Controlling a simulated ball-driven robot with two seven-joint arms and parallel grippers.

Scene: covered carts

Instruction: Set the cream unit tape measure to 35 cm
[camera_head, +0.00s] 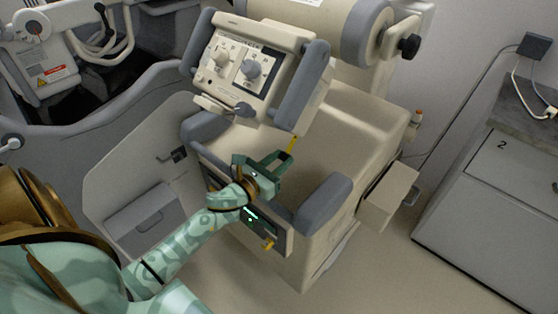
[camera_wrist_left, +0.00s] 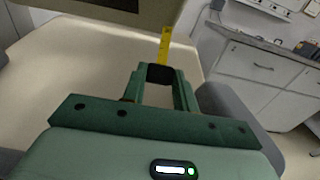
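The cream unit (camera_head: 345,130) stands in the middle of the head view, with its tilted control head above its body. A narrow yellow tape measure (camera_head: 292,145) runs from below the control head down to my left gripper (camera_head: 284,158). In the left wrist view, the tape (camera_wrist_left: 165,45) shows upright above the dark fingertips of my left gripper (camera_wrist_left: 160,73). The fingertips are together on the tape's lower end, which they hide. The tape's marks are too small to read. My right gripper is not in view.
The control head (camera_head: 250,65) with knobs overhangs near my left gripper. Grey padded handles (camera_head: 324,203) flank the unit's front. A small yellow part (camera_head: 268,243) sits low on the front panel. A grey cabinet (camera_head: 490,215) stands right, with clear floor between.

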